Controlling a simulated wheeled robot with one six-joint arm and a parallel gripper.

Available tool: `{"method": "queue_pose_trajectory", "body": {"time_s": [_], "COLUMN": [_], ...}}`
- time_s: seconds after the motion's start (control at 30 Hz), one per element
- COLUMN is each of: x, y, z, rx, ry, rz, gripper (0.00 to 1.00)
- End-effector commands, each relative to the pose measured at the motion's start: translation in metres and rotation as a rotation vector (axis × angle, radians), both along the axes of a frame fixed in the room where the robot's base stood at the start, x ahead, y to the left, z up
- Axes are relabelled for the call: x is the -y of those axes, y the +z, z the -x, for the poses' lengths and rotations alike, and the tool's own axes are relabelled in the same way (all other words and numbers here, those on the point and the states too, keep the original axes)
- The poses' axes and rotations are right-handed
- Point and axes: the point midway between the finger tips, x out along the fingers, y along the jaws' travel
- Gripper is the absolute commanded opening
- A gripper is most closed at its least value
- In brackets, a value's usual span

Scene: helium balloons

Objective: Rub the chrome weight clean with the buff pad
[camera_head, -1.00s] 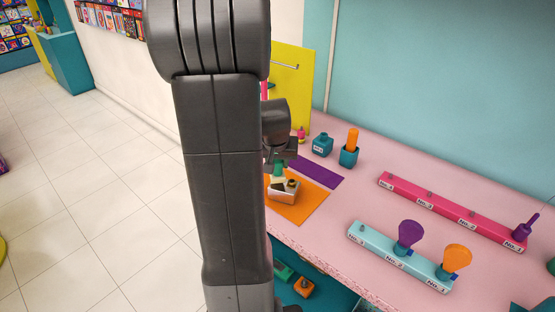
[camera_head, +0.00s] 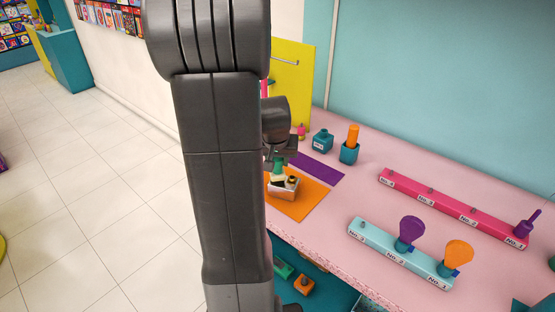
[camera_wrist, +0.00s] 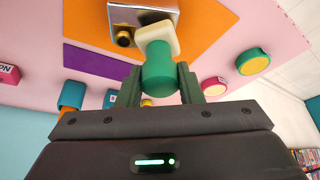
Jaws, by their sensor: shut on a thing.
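The chrome weight (camera_head: 283,191) is a shiny block with a brass knob, standing on the orange mat (camera_head: 310,201). In the wrist view the weight (camera_wrist: 146,14) is at the top, cut by the frame edge, with a brownish patch on its face. My gripper (camera_wrist: 160,82) is shut on the green handle of the buff pad (camera_wrist: 158,40). The pad's cream head overlaps the weight's edge in this view, beside the knob; I cannot tell whether they touch. In the head view my gripper (camera_head: 280,155) is above the weight, partly hidden by my arm.
A purple mat (camera_head: 316,168) lies behind the orange one. Two teal holders (camera_head: 322,142) stand farther back, one with an orange item. A pink rail (camera_head: 450,207) and a pale blue rail (camera_head: 385,248) lie to the right. The pink counter between is clear.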

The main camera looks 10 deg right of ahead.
Motion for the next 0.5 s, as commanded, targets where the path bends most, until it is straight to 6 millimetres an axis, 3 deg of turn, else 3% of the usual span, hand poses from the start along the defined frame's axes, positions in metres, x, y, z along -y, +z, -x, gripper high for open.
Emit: {"method": "queue_pose_trajectory", "body": {"time_s": [0.5], "x": [0.0], "y": [-0.012], "z": [0.0], "rx": [0.001], "ry": [0.0], "rz": [0.0], "gripper": [0.06]}}
